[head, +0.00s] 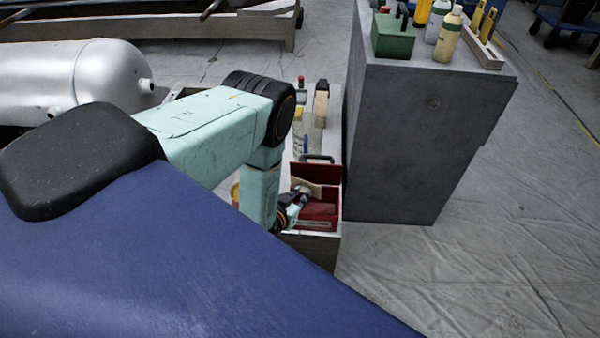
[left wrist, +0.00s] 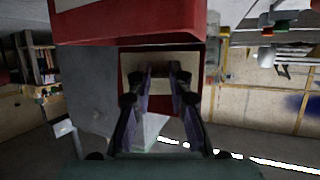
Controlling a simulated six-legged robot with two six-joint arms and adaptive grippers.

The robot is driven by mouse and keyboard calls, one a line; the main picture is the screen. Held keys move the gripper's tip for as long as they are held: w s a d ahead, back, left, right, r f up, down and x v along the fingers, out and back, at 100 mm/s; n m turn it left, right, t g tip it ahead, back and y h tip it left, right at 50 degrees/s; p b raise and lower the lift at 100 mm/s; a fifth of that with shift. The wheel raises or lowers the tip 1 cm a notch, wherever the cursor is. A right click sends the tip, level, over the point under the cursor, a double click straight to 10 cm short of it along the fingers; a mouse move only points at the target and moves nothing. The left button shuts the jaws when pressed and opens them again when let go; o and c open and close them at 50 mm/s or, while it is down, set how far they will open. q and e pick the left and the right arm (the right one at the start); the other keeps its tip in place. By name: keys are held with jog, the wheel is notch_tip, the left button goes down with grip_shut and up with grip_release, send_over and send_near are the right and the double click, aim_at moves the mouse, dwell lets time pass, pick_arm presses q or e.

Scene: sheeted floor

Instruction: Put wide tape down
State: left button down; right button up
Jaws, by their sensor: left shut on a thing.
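My left gripper (head: 296,203) is partly hidden behind its own forearm, low over a red toolbox (head: 322,213) with a dark handle. A small tan piece (head: 309,187), which I take to be the wide tape, shows at its fingertips, against the toolbox. In the left wrist view my left gripper (left wrist: 160,72) has its two dark fingers pointing at a beige surface framed by the red toolbox (left wrist: 130,22). The tape's outline is not clear there. I cannot tell whether the tape touches the toolbox. My right gripper is not in view.
The toolbox stands on a narrow bench (head: 318,246) with bottles behind it. A tall grey cabinet (head: 425,140) stands close on the right, holding a green box (head: 393,36) and bottles. A silver tank (head: 70,78) lies at left. The sheeted floor (head: 500,260) at right is clear.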

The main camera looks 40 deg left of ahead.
pick_arm(q)
jog(key=c, duration=1.2)
grip_release()
jog(key=shift+r+p, duration=0.5)
jog(key=shift+r, duration=0.05)
jog(key=s+d+r+g+p, duration=0.1)
jog(key=s+d+r+g, duration=0.2)
jog(key=s, duration=0.7)
jog(key=s+d+r+m+g+h+p, duration=0.1)
jog(key=s+d+g, duration=0.4)
jog(key=s, duration=0.5)
jog(key=s+d+r+g+h+p, duration=0.1)
jog(key=s+d+r+g+p, duration=0.2)
jog(key=s, duration=0.8)
jog(key=shift+d+r+g, duration=0.35)
jog(key=shift+r+g, duration=0.25)
jog(key=shift+r, duration=0.1)
jog(key=shift+d+r+g, duration=0.3)
jog(key=shift+r+g, duration=0.3)
jog(key=shift+r, duration=0.1)
